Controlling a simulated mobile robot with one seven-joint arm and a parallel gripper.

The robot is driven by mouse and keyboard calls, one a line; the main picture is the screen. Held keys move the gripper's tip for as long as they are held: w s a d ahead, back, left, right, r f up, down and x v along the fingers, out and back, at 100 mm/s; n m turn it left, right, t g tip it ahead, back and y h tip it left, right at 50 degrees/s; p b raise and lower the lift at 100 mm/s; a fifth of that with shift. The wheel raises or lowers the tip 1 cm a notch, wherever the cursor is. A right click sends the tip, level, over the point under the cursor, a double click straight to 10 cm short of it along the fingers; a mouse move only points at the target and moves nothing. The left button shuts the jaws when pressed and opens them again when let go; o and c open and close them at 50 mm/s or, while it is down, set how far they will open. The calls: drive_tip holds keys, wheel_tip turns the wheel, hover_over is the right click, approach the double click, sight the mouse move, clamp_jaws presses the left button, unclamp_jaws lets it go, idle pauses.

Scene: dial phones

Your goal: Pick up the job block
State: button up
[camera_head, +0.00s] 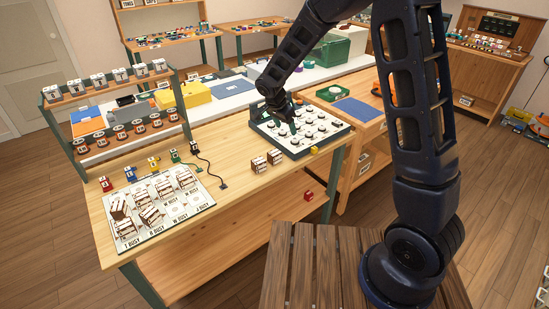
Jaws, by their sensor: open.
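Small wooden blocks with white and dark labelled faces look like the job blocks; I cannot tell which one the task means. Two stand side by side on the bare wooden table: a left block (259,164) and a right block (275,156). Several more lie on a white board (178,211) marked with "BUSY" places, at the table's left. My gripper (289,127) is open over the white panel with round knobs (318,134), to the upper right of the two blocks and apart from them. Its fingertips are small and partly lost against the panel.
The wooden table (225,157) has free room around the two blocks. Colored small blocks with cords (153,163) line up behind the board. A rack (111,112) of labelled blocks stands at the back left. A small yellow item (314,150) sits by the panel's front edge.

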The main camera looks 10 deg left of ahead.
approach(274, 152)
drive_tip(key=s, duration=0.1)
drive_tip(key=shift+m, duration=0.4)
drive_tip(key=x, duration=0.6)
drive_tip(key=shift+f, duration=0.3)
drive_tip(key=x, duration=0.5)
drive_tip(key=shift+w+r, duration=0.1)
drive_tip(key=shift+w, duration=0.3)
drive_tip(key=c, duration=1.1)
drive_tip(key=shift+r, duration=0.15)
